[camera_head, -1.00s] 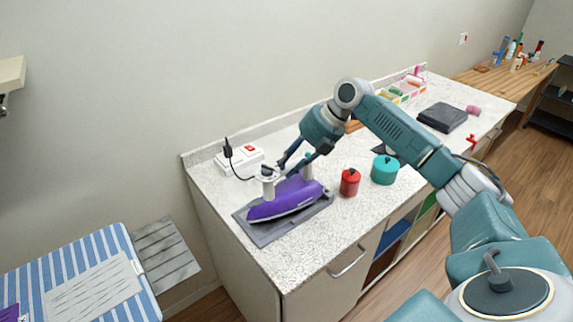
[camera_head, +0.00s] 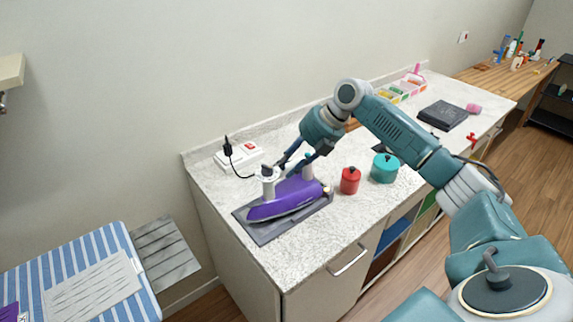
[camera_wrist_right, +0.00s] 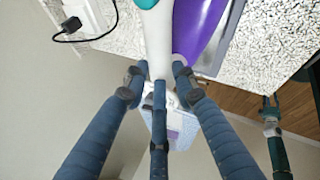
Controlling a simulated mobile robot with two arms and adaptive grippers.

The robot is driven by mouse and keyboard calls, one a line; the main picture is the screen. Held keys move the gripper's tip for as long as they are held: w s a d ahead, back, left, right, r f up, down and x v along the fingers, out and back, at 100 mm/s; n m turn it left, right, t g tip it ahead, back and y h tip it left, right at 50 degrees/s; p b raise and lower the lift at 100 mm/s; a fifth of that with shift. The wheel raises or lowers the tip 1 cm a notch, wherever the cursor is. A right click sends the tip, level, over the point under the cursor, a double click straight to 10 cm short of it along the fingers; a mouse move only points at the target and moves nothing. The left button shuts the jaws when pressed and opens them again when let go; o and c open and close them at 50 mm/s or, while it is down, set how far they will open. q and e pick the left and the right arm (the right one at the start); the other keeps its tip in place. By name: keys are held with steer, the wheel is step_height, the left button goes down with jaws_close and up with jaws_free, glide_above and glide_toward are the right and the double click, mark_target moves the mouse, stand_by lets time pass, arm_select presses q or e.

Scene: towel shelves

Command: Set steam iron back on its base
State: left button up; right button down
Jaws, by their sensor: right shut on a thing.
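The purple and white steam iron (camera_head: 285,203) lies flat, sole down, over the grey base pad (camera_head: 262,234) on the speckled counter, its tip toward the front left. I cannot tell whether its sole fully touches the pad. My right gripper (camera_head: 287,168) reaches in from the right and is shut on the iron's white handle. In the right wrist view, its blue-grey fingers (camera_wrist_right: 158,80) close around the white handle (camera_wrist_right: 158,45), with the purple body (camera_wrist_right: 200,30) beyond. A teal arm end (camera_wrist_right: 271,115), likely my left gripper, shows small there; its fingers are unclear.
A white box with a red switch (camera_head: 240,156) and black plug stands behind the iron. A red pot (camera_head: 350,181) and a teal pot (camera_head: 384,168) stand right of the pad. A striped ironing board (camera_head: 85,270) is at lower left. The counter's front left is clear.

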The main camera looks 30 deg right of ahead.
steer(key=shift+w+f, duration=0.1)
stand_by(0.8)
steer(key=c, duration=1.3)
jaws_free()
steer(key=o, duration=0.7)
steer(key=shift+s+f, duration=0.2)
steer(key=shift+f, duration=0.1)
steer(key=shift+r, duration=0.25)
steer(key=shift+r+p, duration=3.15)
steer(key=shift+r, duration=0.8)
steer(key=shift+f, duration=0.1)
